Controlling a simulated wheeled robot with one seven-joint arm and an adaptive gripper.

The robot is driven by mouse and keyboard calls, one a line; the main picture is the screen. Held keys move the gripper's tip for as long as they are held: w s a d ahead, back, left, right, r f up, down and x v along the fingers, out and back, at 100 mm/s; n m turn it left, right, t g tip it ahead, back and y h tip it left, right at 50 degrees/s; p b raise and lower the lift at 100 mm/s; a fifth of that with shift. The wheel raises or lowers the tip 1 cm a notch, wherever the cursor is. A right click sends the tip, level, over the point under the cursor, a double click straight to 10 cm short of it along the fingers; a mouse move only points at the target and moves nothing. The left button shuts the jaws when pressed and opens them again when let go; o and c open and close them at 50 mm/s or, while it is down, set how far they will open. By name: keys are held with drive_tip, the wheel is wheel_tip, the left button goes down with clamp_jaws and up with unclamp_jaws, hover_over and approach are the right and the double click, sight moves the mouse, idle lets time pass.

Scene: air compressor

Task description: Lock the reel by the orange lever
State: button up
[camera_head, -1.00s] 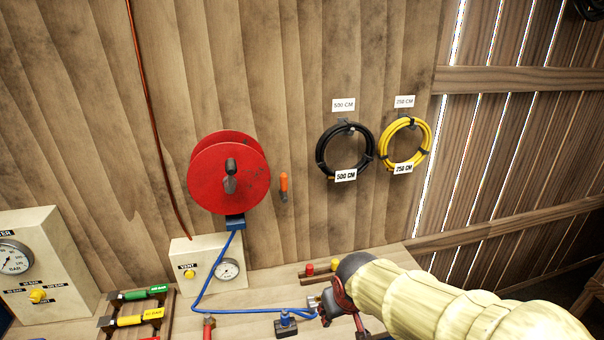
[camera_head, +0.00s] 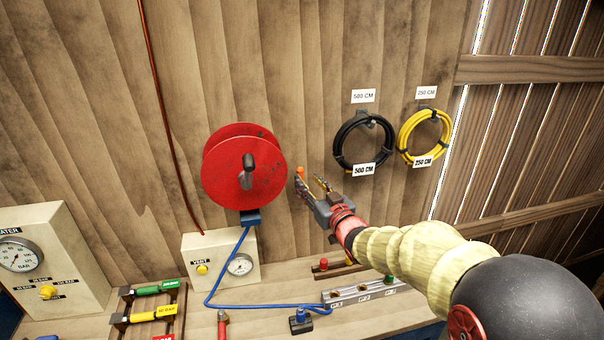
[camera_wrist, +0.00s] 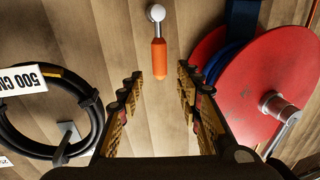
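The red reel (camera_head: 230,180) is mounted on the wooden wall, with a grey crank handle on its face. In the wrist view the reel (camera_wrist: 268,85) is at the right, with blue hose wound inside. The orange lever (camera_wrist: 159,58) is in the wrist view at top centre, on a round metal pivot, ahead of the fingertips and between their lines. In the head view only the top of the orange lever (camera_head: 299,171) shows; the rest is hidden behind my gripper. My gripper (camera_head: 310,182) is open and empty, just right of the reel; its fingers (camera_wrist: 160,80) do not touch the lever in the wrist view.
A black hose coil (camera_head: 338,150) and a yellow hose coil (camera_head: 402,140) hang to the right of my gripper. Below, the bench holds a gauge box (camera_head: 218,258), a blue hose (camera_head: 237,300) and a metal port block (camera_head: 365,293).

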sight(302, 175)
drive_tip(key=x, duration=0.6)
drive_tip(key=shift+w+a, duration=0.2)
drive_tip(key=shift+w, duration=0.1)
drive_tip(key=shift+f, duration=0.1)
drive_tip(key=shift+c, duration=0.6)
drive_tip(key=c, duration=0.7)
clamp_jaws()
